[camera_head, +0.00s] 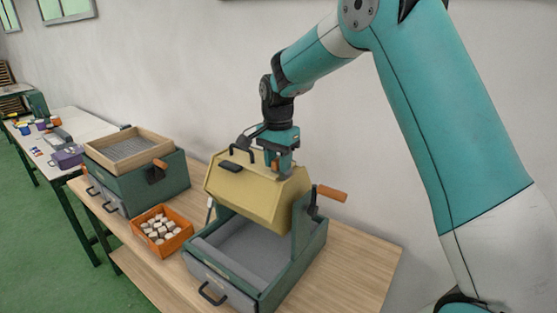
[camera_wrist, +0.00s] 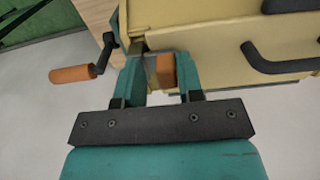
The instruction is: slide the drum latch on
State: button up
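The yellow drum (camera_head: 258,190) is a faceted barrel held above the green drum stand (camera_head: 295,270). It fills the top of the wrist view (camera_wrist: 230,40). The drum latch (camera_wrist: 166,70) has an orange block beside a grey metal part, at the drum's edge. My gripper (camera_wrist: 160,68) points at the drum with its two teal fingers on either side of the latch. The orange block is up against the right finger; whether the left finger presses on the latch I cannot tell. In the head view the gripper (camera_head: 280,168) is over the drum's upper right side.
A crank with an orange handle (camera_head: 331,193) sticks out right of the drum, at left in the wrist view (camera_wrist: 72,74). A dark handle (camera_wrist: 275,62) is on the drum. An orange box (camera_head: 162,231) of pale pieces and a green cabinet (camera_head: 140,185) stand left.

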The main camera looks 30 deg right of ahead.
aim_at(277, 161)
jog(key=shift+o, duration=0.5)
jog(key=shift+a+r, duration=0.1)
jog(key=shift+w+r, duration=0.1)
jog(key=shift+r, duration=0.1)
notch_tip(277, 161, up, 17)
jog(key=b, duration=0.2)
jog(key=shift+b, duration=0.4)
jog(key=shift+f, duration=0.1)
